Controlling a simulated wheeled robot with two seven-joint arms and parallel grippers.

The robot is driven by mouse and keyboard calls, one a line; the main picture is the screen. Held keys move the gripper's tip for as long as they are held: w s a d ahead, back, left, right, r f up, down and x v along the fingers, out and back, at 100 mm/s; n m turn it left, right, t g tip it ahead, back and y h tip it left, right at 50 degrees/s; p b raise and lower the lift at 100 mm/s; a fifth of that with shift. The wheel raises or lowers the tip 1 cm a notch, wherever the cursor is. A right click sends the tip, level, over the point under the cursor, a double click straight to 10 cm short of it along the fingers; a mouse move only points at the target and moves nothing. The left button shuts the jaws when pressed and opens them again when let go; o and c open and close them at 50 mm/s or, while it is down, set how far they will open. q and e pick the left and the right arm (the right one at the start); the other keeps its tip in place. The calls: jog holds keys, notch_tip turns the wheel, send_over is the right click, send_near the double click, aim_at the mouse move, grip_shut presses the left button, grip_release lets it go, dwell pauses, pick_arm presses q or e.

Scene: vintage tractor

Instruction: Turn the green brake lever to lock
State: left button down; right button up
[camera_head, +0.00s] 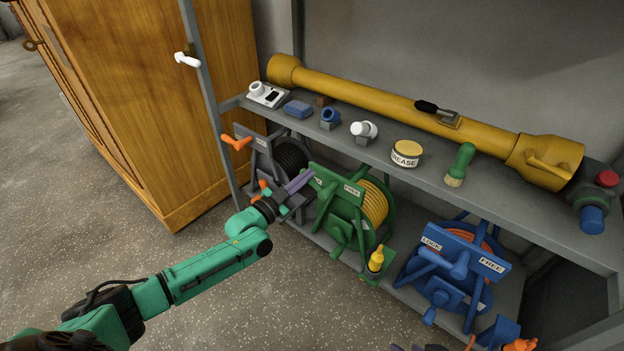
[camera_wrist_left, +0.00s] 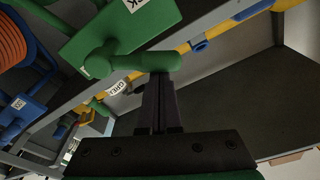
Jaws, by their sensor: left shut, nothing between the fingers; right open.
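The green reel's brake plate (camera_head: 336,186) stands on the lower shelf, with a FREE label at its right end; its left end is partly behind my gripper. The green brake lever (camera_wrist_left: 130,62) shows in the left wrist view as a rounded bar across the plate's edge. I cannot make it out clearly in the head view. My left gripper (camera_head: 306,178) is shut and empty at the plate's left end. In the left wrist view its fingertips (camera_wrist_left: 159,80) are right at the lever's end; contact is unclear. My right gripper (camera_head: 416,348) barely shows at the bottom edge, open.
A blue reel (camera_head: 450,270) stands to the right and a dark grey reel (camera_head: 270,160) to the left. The upper shelf (camera_head: 440,180) overhangs the reels. The floor in front is clear.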

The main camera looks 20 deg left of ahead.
pick_arm(q)
jog(key=shift+w+a+f+n+t+y+b, duration=0.2)
jog(key=shift+f+n, duration=0.3)
jog(key=shift+n, duration=0.55)
jog(key=shift+a+f+n+y+b, duration=0.1)
jog(key=shift+a+f+n+b, duration=0.35)
jog(key=shift+n, duration=0.55)
jog(key=shift+w+a+f+n+t+y+b, duration=0.15)
jog(key=shift+f+n, duration=0.4)
jog(key=shift+n, duration=0.5)
pick_arm(e)
jog(key=shift+w+a+f+t+y, duration=0.3)
jog(key=shift+a+f+t, duration=0.1)
jog(key=shift+a, duration=0.25)
jog(key=shift+w+a+f+t+y, duration=0.2)
jog(key=shift+a+f+t+y, duration=0.15)
jog(key=shift+a, duration=0.35)
jog(key=shift+w+a+f+t+y, duration=0.3)
jog(key=shift+a+t, duration=0.15)
jog(key=shift+a, duration=0.2)
pick_arm(q)
jog(key=shift+r, duration=0.1)
pick_arm(e)
jog(key=shift+s+r, duration=0.1)
